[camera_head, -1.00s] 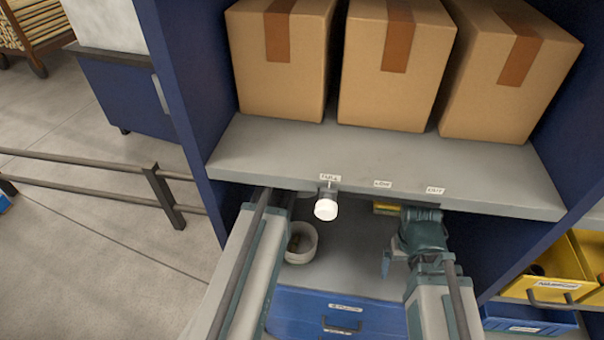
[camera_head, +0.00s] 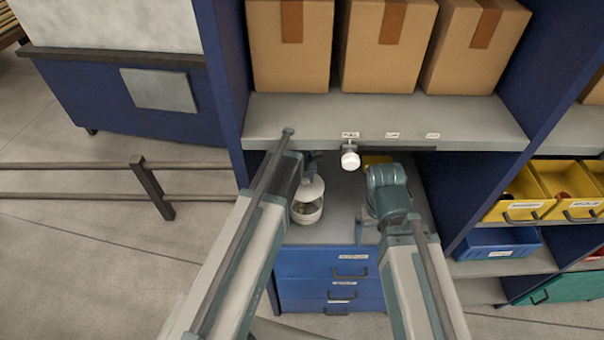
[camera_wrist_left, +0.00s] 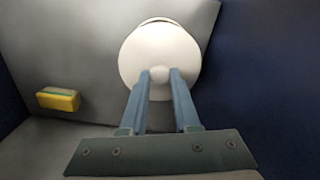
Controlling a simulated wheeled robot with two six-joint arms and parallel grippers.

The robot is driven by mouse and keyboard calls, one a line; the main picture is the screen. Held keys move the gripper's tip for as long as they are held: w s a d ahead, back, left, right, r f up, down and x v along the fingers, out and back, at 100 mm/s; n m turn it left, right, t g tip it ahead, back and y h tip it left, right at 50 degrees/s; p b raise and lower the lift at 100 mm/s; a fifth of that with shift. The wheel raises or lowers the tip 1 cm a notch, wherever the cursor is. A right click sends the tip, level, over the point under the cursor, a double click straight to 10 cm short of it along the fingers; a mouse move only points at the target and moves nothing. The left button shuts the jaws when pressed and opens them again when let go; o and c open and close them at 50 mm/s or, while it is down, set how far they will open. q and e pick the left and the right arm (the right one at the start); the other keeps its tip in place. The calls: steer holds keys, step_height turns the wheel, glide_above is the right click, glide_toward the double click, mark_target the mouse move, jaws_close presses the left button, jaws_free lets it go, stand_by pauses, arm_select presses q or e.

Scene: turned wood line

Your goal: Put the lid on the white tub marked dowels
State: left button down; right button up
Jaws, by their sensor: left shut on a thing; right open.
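The white tub (camera_head: 307,215) stands on the grey shelf under the upper board, with dark contents visible inside; its marking cannot be read. The round white lid (camera_head: 313,189) is over the tub, with a dark gap between them at the front. My left gripper (camera_head: 312,172) is shut on the lid's knob. In the left wrist view, the blue fingers (camera_wrist_left: 158,82) pinch the knob of the lid (camera_wrist_left: 150,50), which hides most of the tub (camera_wrist_left: 155,20). My right gripper (camera_head: 364,228) is open and empty, right of the tub, partly hidden by its arm.
A yellow and green block (camera_wrist_left: 58,99) lies at the back of the shelf. A white-ended fixture (camera_head: 350,159) hangs from the upper board (camera_head: 290,115), which carries cardboard boxes (camera_head: 385,50). Blue drawers (camera_head: 305,265) are below. A blue side wall (camera_head: 230,90) stands close on the left.

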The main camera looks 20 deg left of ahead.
arm_select(q)
steer(key=shift+d+f, duration=0.1)
steer(key=shift+s+f+b, duration=0.1)
steer(key=shift+f+b, duration=0.05)
steer(key=shift+b, duration=0.15)
step_height(320, 180, down, 6)
steer(key=b, duration=0.5)
steer(key=shift+b, duration=0.4)
stand_by(1.4)
steer(key=shift+c, duration=0.4)
jaws_free()
stand_by(0.5)
steer(key=shift+r+p, duration=3.3)
steer(key=shift+r, duration=0.1)
